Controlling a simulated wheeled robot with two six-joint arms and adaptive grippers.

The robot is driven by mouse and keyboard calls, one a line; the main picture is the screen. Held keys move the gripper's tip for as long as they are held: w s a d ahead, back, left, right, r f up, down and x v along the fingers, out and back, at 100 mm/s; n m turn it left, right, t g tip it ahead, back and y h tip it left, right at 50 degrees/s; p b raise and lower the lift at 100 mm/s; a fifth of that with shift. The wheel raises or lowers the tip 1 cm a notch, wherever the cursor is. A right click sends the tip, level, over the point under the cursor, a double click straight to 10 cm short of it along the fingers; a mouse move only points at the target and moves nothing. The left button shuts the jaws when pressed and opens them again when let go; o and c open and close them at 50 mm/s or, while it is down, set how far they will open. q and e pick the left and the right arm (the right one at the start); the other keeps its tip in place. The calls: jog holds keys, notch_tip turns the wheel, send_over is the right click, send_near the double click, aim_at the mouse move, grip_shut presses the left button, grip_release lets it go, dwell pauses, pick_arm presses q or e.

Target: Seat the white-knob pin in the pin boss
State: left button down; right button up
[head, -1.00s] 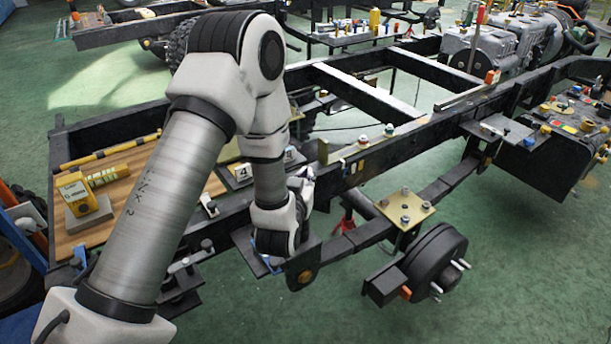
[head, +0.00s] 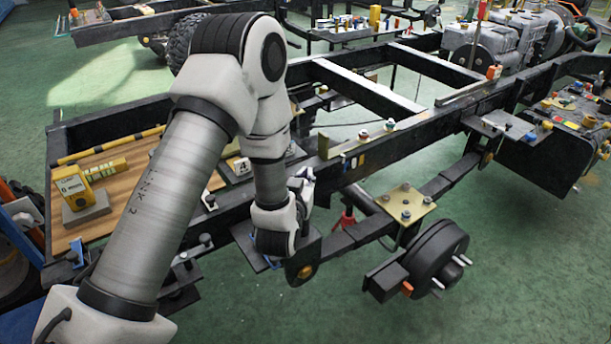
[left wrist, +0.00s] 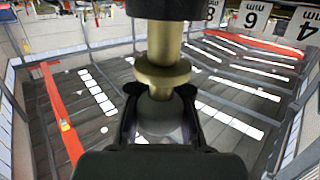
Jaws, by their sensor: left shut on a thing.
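In the left wrist view my left gripper (left wrist: 160,97) is shut on the white-knob pin. Its pale rounded knob (left wrist: 159,118) sits between the dark fingers, and its brass collar and shaft (left wrist: 164,45) extend toward the top of the picture. The shaft meets a dark round part (left wrist: 168,8) at the top edge, perhaps the pin boss; I cannot tell how deep it goes. In the head view my left arm reaches down to the near rail by a dark bracket plate (head: 297,266); fingertips and pin are hidden there. My right gripper is not in view.
A wooden board (head: 120,190) with a yellow box (head: 75,187) lies at the left. A yellowish plate with bolts (head: 405,204) and a wheel hub (head: 434,255) stand to the right. Number cards (left wrist: 255,15) show in the wrist view. Green floor (head: 510,290) is clear at the lower right.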

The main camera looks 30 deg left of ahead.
pick_arm(q)
jog(key=shift+f, duration=0.1)
dwell(0.3)
jog(key=shift+f+b, duration=0.35)
jog(key=shift+f+b, duration=0.35)
jog(key=shift+f, duration=0.1)
jog(key=c, duration=1)
grip_release()
jog(key=shift+r+p, duration=1.25)
jog(key=shift+r, duration=0.3)
